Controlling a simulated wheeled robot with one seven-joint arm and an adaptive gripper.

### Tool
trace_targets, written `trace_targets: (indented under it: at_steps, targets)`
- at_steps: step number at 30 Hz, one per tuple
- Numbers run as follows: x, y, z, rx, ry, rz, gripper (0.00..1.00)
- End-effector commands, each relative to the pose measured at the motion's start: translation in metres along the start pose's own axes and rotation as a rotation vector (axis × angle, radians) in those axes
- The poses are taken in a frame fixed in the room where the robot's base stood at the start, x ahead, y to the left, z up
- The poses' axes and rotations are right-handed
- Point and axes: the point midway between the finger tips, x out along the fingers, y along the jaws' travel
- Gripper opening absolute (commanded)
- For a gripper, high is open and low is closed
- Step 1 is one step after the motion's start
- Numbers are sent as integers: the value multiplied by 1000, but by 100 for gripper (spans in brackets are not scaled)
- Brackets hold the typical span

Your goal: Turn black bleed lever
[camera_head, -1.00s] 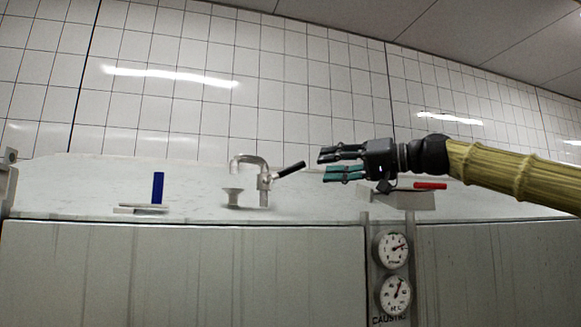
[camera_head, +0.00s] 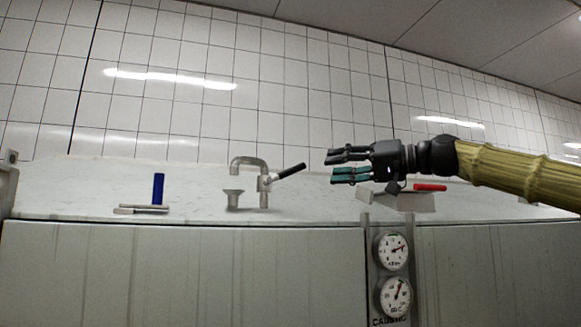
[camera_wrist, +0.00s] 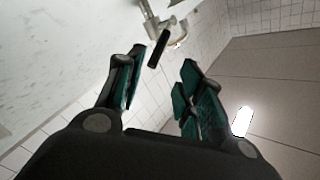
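The black bleed lever (camera_head: 291,170) sticks out to the upper right from a grey metal tap with a curved pipe (camera_head: 249,161) on the pale counter. My gripper (camera_head: 334,167) is to the right of the lever, apart from it, with its fingers pointing left towards it. The fingers are spread with an empty gap between them. In the wrist view the lever (camera_wrist: 158,48) shows beyond and between the open fingertips (camera_wrist: 162,62). Nothing touches the lever.
A blue upright piece (camera_head: 158,188) on a small flat base stands at the left. A light block with a red handle (camera_head: 430,187) lies below my gripper. Two round gauges (camera_head: 391,251) are on the front below the counter.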

Motion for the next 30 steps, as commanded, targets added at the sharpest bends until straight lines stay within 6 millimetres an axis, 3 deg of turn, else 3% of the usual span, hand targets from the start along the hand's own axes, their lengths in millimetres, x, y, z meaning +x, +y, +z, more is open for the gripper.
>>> trace_targets:
  at_steps: [5, 21, 30]
  targets:
    - [-15, -1, -1, 0, 3, 0, 37]
    - [-104, 0, 0, -1, 1, 0, 37]
    - [-120, 0, 0, 0, 0, 0, 37]
